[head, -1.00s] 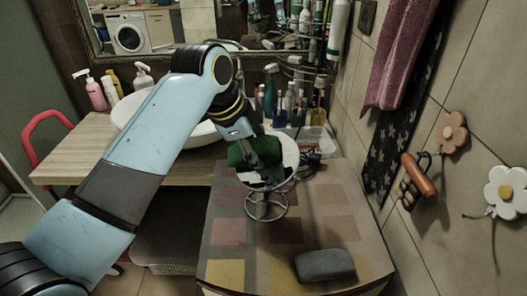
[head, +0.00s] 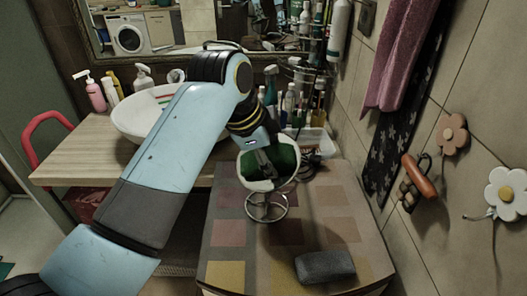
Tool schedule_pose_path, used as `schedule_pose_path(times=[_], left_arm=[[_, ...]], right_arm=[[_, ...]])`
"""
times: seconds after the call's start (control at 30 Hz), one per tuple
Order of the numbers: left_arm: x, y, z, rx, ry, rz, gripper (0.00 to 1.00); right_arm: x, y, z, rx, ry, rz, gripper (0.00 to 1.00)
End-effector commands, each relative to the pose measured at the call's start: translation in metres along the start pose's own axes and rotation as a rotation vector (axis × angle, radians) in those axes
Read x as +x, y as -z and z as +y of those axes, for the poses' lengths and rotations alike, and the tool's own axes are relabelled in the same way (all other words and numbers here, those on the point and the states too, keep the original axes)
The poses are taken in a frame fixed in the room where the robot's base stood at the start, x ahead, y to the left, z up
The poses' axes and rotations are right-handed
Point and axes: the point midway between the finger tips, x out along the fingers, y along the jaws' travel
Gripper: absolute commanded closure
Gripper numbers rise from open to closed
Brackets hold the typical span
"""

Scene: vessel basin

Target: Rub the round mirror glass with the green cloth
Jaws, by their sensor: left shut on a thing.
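The round mirror (head: 249,181) stands on its wire stand (head: 266,207) on the checkered top, with its glass facing me. The green cloth (head: 286,158) is in front of the upper glass and looks to be against it, though I cannot be sure of contact. My left gripper (head: 270,170) is shut on the cloth, at the middle of the glass. It hides part of the cloth and mirror. My right gripper is not in view.
A dark grey block (head: 325,266) lies at the front right of the checkered top (head: 232,233). A white basin (head: 133,126) stands on the wooden counter (head: 70,163) at left. Bottles and a white tray (head: 318,139) are behind the mirror. The tiled wall is close at right.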

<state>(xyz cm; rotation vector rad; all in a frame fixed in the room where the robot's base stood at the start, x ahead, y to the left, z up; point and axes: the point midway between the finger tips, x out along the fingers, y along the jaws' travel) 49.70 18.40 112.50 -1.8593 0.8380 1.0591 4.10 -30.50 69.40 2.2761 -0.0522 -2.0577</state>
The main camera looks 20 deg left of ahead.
Motion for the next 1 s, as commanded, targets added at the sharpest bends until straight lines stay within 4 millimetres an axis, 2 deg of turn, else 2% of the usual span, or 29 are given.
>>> schedule_pose_path(times=[0.23, 0.43, 0.57, 0.8, 1.0], left_arm=[[-0.001, 0.018, 0.018, -0.002, -0.003, 0.004, 0.76], [0.0, 0.024, 0.023, -0.002, -0.004, 0.005, 0.76], [0.001, 0.021, 0.021, -0.002, -0.005, 0.003, 0.76], [0.002, 0.003, 0.004, 0.0, -0.004, -0.001, 0.76], [0.002, -0.005, -0.004, -0.002, -0.003, 0.001, 0.76]], right_arm=[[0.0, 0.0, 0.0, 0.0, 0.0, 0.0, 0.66], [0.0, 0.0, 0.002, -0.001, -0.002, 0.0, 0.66], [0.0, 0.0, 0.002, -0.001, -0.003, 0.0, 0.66], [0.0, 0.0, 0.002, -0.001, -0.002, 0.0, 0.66], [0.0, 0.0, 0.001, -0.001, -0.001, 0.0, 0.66]])
